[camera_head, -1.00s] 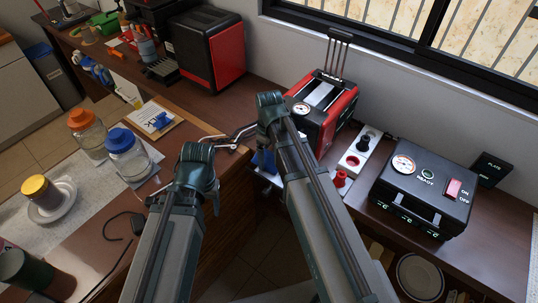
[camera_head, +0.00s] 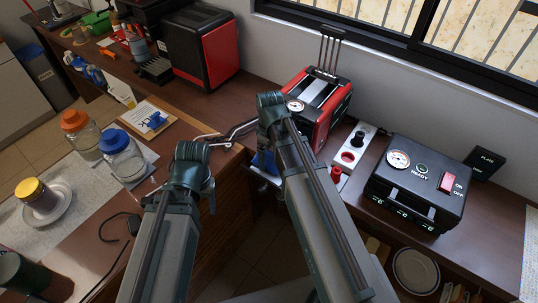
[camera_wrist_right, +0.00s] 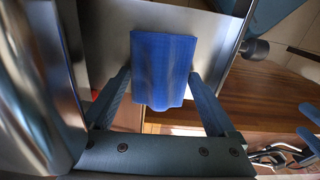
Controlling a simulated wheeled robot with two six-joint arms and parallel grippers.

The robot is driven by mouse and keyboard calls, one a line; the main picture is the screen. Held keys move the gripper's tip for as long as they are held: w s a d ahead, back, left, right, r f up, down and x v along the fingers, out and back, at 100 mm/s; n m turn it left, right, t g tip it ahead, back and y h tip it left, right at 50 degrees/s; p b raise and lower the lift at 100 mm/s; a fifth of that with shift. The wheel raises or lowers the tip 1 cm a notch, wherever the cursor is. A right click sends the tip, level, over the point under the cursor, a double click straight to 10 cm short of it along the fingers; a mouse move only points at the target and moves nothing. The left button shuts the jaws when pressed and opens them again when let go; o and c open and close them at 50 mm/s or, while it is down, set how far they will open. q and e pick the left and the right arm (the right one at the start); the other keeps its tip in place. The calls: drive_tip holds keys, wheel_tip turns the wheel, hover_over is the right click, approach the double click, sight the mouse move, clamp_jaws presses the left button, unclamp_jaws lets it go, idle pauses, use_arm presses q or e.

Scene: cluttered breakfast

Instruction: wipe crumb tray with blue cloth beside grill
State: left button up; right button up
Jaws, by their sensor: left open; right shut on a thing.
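The blue cloth (camera_wrist_right: 165,65) hangs between the fingers of my right gripper (camera_wrist_right: 165,95), which is shut on it. In the right wrist view it lies in front of a grey metal surface (camera_wrist_right: 105,45), which looks like the crumb tray; I cannot tell if they touch. In the head view the cloth (camera_head: 264,162) shows partly behind my right arm, with a thin pale edge under it, left of the red and black grill (camera_head: 322,100). My left gripper (camera_head: 211,194) points down by the wooden counter's edge, mostly hidden behind its wrist; it is open.
Silver tongs-like metal (camera_head: 228,134) lies between my wrists. Jars with an orange lid (camera_head: 74,121) and a blue lid (camera_head: 114,141) stand at left. A white holder (camera_head: 350,150) and a black control box (camera_head: 420,180) stand right of the grill.

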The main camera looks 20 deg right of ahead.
drive_tip(key=shift+f, duration=0.15)
idle(0.5)
drive_tip(key=shift+w+a, duration=0.8)
drive_tip(key=shift+w, duration=0.25)
drive_tip(key=shift+w+a, duration=0.15)
drive_tip(key=shift+w+a, duration=0.7)
drive_tip(key=shift+w, duration=0.15)
drive_tip(key=shift+s+d, duration=0.15)
drive_tip(key=shift+s, duration=0.05)
